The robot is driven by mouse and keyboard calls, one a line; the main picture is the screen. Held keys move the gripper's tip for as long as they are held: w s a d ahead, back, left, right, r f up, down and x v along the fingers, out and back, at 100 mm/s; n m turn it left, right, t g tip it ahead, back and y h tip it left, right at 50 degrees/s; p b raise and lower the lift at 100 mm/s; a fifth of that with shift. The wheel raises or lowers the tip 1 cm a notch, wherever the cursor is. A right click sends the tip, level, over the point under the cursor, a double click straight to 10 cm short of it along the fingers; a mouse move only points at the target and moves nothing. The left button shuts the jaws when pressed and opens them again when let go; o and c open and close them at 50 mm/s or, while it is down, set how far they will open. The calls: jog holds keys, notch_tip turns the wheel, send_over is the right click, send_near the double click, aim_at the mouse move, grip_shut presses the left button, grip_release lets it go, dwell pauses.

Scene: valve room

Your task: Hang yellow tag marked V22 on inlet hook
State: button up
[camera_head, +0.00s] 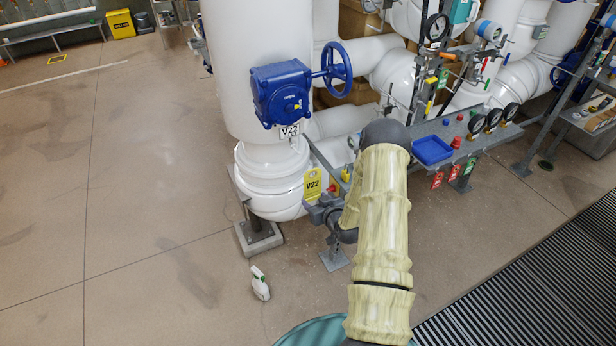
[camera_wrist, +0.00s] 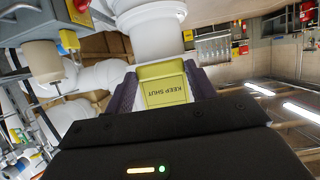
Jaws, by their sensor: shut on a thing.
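The yellow tag (camera_head: 312,184) marked V22 stands upright in front of the lower white pipe in the head view. My gripper (camera_head: 323,205) is shut on its lower part. In the wrist view the tag (camera_wrist: 163,88) sits between the two dark fingers, and its side facing that camera reads KEEP SHUT upside down. A white plate (camera_head: 290,131) marked V22 is on the pipe below a blue valve gearbox (camera_head: 281,93), above and left of the tag. I cannot make out the inlet hook clearly in either view.
A blue handwheel (camera_head: 336,64) juts from the gearbox. A grey shelf (camera_head: 483,142) on the right carries a blue tray (camera_head: 432,150) and gauges; red and green tags (camera_head: 437,180) hang from its edge. Open floor lies left.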

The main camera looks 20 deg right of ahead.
jog(key=s+a+r, duration=0.1)
jog(key=s+a, duration=0.1)
jog(key=a, duration=0.6)
jog(key=s+a+r, duration=0.1)
jog(key=s+a, duration=0.2)
jog(key=a, duration=0.6)
jog(key=shift+s+r, duration=0.3)
jog(key=shift+r, duration=0.05)
jog(key=shift+w+a, duration=0.1)
